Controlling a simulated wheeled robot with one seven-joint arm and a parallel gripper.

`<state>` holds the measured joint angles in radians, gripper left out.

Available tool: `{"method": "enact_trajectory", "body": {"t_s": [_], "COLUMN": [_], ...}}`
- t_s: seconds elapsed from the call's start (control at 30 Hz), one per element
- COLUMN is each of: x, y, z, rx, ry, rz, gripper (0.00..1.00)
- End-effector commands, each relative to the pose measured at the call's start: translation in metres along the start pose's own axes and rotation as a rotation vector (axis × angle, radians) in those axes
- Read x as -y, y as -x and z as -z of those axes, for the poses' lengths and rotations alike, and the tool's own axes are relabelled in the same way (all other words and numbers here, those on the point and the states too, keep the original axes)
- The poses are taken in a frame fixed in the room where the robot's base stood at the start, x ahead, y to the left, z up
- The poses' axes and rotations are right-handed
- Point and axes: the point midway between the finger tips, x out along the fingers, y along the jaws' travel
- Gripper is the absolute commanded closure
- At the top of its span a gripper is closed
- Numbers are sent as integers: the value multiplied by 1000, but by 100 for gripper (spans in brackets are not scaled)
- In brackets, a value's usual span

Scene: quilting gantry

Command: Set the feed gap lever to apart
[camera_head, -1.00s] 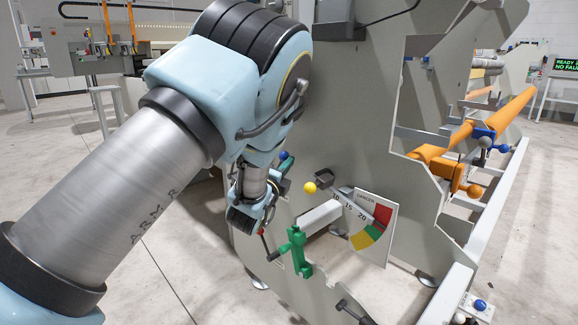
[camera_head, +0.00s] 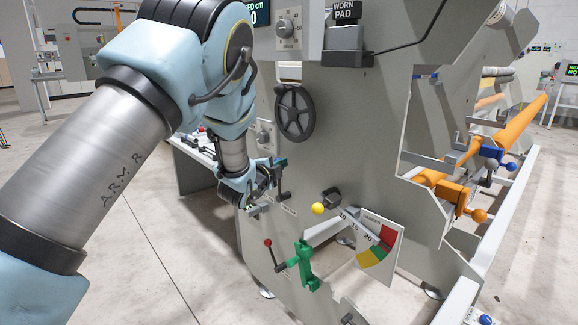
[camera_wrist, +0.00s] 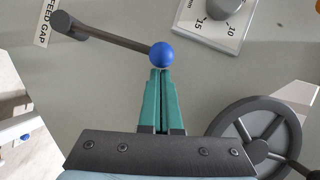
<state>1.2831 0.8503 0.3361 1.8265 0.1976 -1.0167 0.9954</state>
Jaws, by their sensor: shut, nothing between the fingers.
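The feed gap lever is a dark rod (camera_wrist: 112,37) with a blue ball end (camera_wrist: 161,54), seen in the wrist view. It runs from a pivot (camera_wrist: 66,22) beside a "FEED GAP" label (camera_wrist: 45,22) on the grey panel. My gripper (camera_wrist: 162,72) has its green fingers shut and empty. Their tips are right at the ball, touching or very nearly so. In the head view my gripper (camera_head: 280,162) is close to the panel, at the upper end of the dark lever (camera_head: 283,183). The ball is not clear there.
A black handwheel (camera_head: 295,111) sticks out above my gripper. A lever with a yellow ball (camera_head: 317,208) and coloured scale (camera_head: 378,246) is at lower right. A green bracket (camera_head: 305,265) and red-ball lever (camera_head: 268,243) are below. Open floor lies left.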

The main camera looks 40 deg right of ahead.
Motion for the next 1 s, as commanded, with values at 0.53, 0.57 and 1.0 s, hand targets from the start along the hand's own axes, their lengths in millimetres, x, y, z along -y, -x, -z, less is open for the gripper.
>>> {"method": "enact_trajectory", "body": {"t_s": [0.53,0.57,1.0], "x": [15,15,16], "y": [-23,-24,-29], "z": [-50,-52,-62], "rx": [2,2,1], "ry": [345,344,341], "rz": [-161,-161,-160], "gripper": [100,100,100]}}
